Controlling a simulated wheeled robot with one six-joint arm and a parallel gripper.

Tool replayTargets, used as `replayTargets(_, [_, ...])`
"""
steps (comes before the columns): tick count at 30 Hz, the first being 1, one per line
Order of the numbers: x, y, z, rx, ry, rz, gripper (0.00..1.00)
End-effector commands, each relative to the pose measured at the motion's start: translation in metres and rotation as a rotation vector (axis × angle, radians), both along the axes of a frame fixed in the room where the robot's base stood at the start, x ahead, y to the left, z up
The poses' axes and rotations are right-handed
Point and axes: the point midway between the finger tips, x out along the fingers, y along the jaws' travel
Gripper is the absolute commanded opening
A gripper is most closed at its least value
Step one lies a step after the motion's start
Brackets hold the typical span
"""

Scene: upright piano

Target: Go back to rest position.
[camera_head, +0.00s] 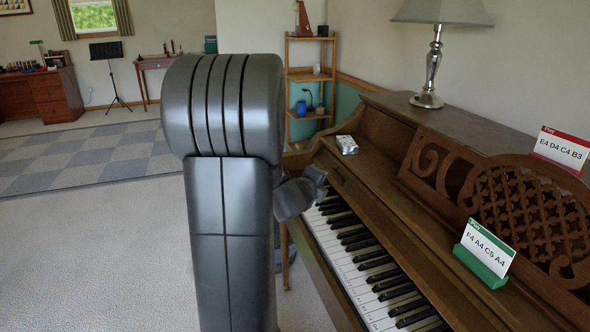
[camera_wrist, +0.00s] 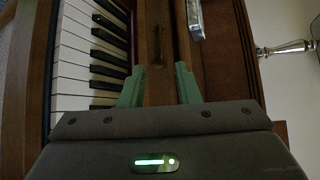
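My arm stands in the middle of the head view and hides part of the scene. My gripper (camera_wrist: 161,82) shows in the wrist view with its two green fingers apart and nothing between them. Brown piano wood lies behind the gap. In the head view only a dark part of the wrist shows, near the far end of the keyboard. The piano (camera_head: 395,135) stands at the right, with its white and black keys (camera_head: 372,270) uncovered. The keys also show at the left of the wrist view (camera_wrist: 75,75).
A small white and grey box (camera_head: 347,144) lies on the piano's far end. A green-framed card (camera_head: 487,250), a red-framed card (camera_head: 562,149) and a lamp (camera_head: 432,70) are on the piano. A wooden shelf (camera_head: 308,75) stands behind. Open carpet (camera_head: 90,260) lies at the left.

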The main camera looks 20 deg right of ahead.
Motion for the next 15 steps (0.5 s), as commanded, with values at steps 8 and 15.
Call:
replayTargets(8, [0.026, -0.023, -0.012, 0.001, 0.001, -0.003, 0.29])
replayTargets(15, [0.058, -0.051, -0.024, 0.001, 0.001, -0.003, 0.29])
